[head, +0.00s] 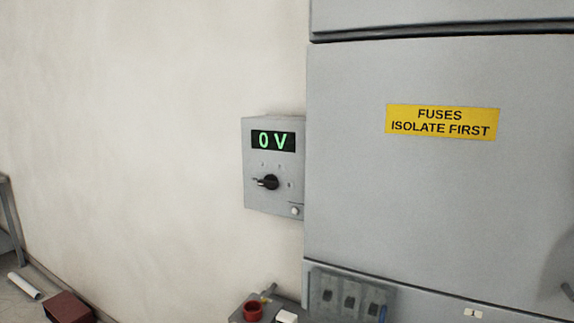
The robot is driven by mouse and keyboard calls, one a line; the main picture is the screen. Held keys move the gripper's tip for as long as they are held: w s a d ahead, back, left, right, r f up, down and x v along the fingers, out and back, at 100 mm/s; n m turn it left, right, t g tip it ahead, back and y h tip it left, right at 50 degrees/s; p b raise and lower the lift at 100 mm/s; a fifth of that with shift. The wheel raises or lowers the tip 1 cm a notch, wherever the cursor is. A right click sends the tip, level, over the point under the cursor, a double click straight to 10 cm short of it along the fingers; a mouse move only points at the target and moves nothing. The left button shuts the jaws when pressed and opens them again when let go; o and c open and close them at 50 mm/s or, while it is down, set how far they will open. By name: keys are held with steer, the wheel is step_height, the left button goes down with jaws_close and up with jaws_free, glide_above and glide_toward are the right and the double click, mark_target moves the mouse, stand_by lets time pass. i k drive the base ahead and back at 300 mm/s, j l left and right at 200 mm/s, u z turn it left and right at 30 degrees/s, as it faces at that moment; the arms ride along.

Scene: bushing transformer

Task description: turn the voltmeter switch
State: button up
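The voltmeter box (250,165) is a small grey unit on the pale wall, just left of the large grey cabinet. Its display (273,141) reads "0 V" in green. The voltmeter switch (268,182) is a black rotary knob below the display, with its lever end pointing left. Small faint marks sit around the knob. A small light round part (295,211) is at the box's lower right. My gripper is not in this view.
The large grey cabinet (400,200) fills the right side, with a yellow label (443,122) reading "FUSES ISOLATE FIRST". Below are a fuse unit (350,297), a red round object (252,311) and a white object (286,316). A dark red box (68,307) lies lower left.

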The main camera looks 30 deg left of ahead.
mark_target(270, 181)
steer(key=u, duration=1.35)
